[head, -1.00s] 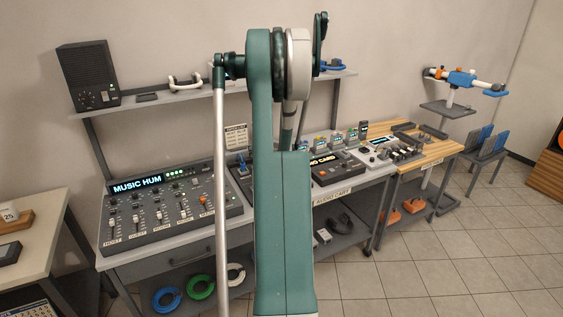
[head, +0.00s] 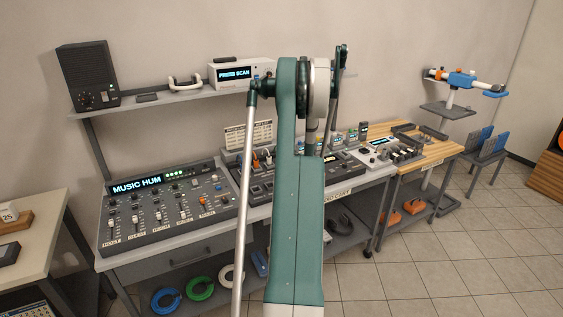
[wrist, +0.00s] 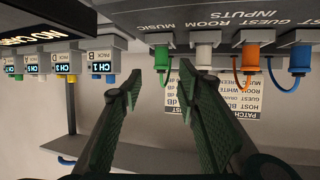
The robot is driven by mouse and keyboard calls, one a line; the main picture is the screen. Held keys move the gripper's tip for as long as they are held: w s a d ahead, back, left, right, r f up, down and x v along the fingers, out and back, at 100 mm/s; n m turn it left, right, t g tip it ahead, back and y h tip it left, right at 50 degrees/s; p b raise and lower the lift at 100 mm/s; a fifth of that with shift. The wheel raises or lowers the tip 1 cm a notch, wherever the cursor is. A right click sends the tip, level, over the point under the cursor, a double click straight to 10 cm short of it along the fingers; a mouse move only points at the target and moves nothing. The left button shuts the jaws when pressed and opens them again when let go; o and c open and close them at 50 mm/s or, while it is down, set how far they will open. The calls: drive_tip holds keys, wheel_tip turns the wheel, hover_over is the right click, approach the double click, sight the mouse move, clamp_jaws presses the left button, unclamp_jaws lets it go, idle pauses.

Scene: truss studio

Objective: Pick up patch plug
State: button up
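In the wrist view, which looks upside down, a row of patch plugs sits in the inputs panel (wrist: 225,18): green (wrist: 161,57), white (wrist: 204,57), orange (wrist: 251,62) and blue (wrist: 300,58). The orange and blue plugs trail thin cords. My gripper (wrist: 160,75) is open and empty. Its two dark fingertips point toward the panel, with the green plug seen in the gap between them and the white plug just right of the right fingertip. I cannot tell how far the fingertips are from the plugs. In the head view my arm hides the gripper.
A row of pack units (wrist: 82,55) with lit labels stands left in the wrist view. A patch card (wrist: 218,98) is behind the plugs. In the head view, a mixer (head: 170,205) stands left of my arm and a scan box (head: 240,72) sits on the shelf.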

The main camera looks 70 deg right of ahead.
drive_tip(key=shift+x, duration=1.2)
drive_tip(key=shift+b+x, duration=0.8)
drive_tip(key=shift+x, duration=1.8)
drive_tip(key=shift+w+a, duration=0.1)
drive_tip(key=shift+w, duration=0.05)
drive_tip(key=shift+c, duration=0.5)
drive_tip(key=c, duration=0.9)
